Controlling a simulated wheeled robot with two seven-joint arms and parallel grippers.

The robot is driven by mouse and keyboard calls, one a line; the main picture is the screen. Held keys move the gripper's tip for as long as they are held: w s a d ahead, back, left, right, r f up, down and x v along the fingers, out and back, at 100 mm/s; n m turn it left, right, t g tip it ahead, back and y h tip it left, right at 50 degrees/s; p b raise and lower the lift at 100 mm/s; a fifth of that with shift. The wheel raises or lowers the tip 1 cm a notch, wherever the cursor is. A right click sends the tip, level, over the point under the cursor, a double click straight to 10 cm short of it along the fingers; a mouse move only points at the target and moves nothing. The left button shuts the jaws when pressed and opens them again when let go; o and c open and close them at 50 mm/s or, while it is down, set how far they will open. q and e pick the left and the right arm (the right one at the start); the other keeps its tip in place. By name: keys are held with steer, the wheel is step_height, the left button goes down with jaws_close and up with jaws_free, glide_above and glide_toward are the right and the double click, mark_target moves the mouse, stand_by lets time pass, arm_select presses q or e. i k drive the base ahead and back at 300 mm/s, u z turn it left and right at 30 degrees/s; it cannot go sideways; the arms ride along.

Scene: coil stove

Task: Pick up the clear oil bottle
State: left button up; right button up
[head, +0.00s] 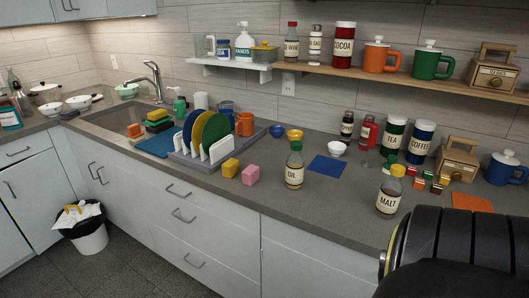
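The clear oil bottle (294,168) stands upright on the grey counter (225,190), left of the blue square mat. That arm part is mine and apart from the oil bottle. Neither gripper's fingers show in the head view.
A dish rack with plates (208,137) stands further left. The blue mat (328,166) and a white bowl (337,149) are right and behind. Counter in front of the bottle is clear.

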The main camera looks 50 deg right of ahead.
mark_target(295, 161)
steer(key=z, duration=0.7)
steer(key=i, duration=0.95)
steer(key=z, duration=0.9)
